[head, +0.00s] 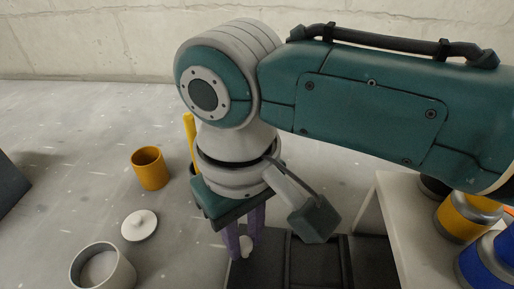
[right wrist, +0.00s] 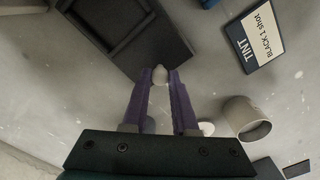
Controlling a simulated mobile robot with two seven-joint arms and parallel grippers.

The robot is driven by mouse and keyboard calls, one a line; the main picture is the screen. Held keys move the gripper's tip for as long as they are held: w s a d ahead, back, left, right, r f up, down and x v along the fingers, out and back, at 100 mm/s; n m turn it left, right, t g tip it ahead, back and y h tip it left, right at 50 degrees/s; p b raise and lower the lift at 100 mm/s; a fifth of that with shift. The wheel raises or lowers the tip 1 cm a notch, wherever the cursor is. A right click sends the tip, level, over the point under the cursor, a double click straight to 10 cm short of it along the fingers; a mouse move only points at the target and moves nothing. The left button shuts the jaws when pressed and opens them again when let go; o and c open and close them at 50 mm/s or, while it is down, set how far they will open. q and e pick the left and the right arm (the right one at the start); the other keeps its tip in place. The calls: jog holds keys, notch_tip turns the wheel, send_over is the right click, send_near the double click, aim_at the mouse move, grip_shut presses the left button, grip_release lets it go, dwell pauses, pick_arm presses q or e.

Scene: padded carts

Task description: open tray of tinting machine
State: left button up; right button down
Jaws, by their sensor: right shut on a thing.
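The dark tray of the tinting machine (head: 274,270) is at the bottom centre of the head view, partly cut off. In the right wrist view it is a dark recessed panel (right wrist: 140,45) at the top, with a small pale knob (right wrist: 159,76) at its near edge. My right gripper (head: 245,246) has purple fingers closed on the knob; they also show in the right wrist view (right wrist: 160,82). My arm covers much of the head view. How far the tray stands out cannot be told. My left gripper is not in view.
A yellow cup (head: 150,169), white lid (head: 139,226) and pale pot (head: 75,270) stand left. Yellow (head: 462,220) and blue (head: 490,262) cans stand at the right by a white surface (head: 400,205). A card reading TINT BLACK 1 shot (right wrist: 258,40) lies right of the tray.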

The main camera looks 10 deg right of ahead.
jog(key=shift+a, duration=0.25)
jog(key=shift+d, duration=0.1)
jog(key=c, duration=0.7)
grip_release()
jog(key=shift+r, duration=0.1)
notch_tip(320, 180, up, 10)
jog(key=p, duration=0.2)
jog(key=shift+p, duration=0.35)
